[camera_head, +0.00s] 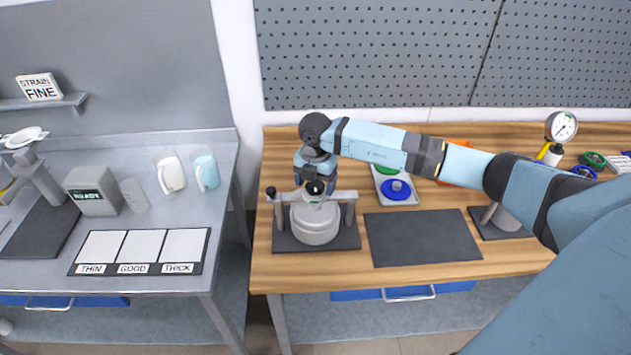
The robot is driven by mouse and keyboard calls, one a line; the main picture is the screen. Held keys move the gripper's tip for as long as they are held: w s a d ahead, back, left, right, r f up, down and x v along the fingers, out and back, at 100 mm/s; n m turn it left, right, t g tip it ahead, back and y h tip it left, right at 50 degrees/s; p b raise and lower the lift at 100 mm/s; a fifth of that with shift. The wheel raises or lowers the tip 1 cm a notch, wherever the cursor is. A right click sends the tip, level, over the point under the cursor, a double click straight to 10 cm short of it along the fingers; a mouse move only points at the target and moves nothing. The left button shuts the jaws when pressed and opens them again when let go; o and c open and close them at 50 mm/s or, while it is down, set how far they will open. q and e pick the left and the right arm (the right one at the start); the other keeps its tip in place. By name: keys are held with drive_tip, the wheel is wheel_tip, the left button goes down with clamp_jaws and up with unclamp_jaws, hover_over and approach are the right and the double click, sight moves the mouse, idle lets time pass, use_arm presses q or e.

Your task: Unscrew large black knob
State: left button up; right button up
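A clamp stand (350,212) with two posts and a crossbar stands on the wooden bench over a round grey drum (314,226). A dark round part, which looks like the large black knob (315,188), shows above the middle of the crossbar. A smaller black knob (270,191) is at the crossbar's left end. My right gripper (316,182) points down right over the middle of the clamp, at the dark part. Its fingers are too small and covered to tell whether they grip it. My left gripper is out of view.
A dark mat (422,238) lies bare right of the clamp. A tray (381,196) with a blue and a green part sits behind it, under my arm. A gauge (560,126) stands at the back right. A grey table with mugs (170,174) is at left.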

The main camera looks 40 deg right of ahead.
drive_tip(key=c, duration=0.9)
drive_tip(key=shift+n+b, duration=0.3)
drive_tip(key=shift+b, duration=0.05)
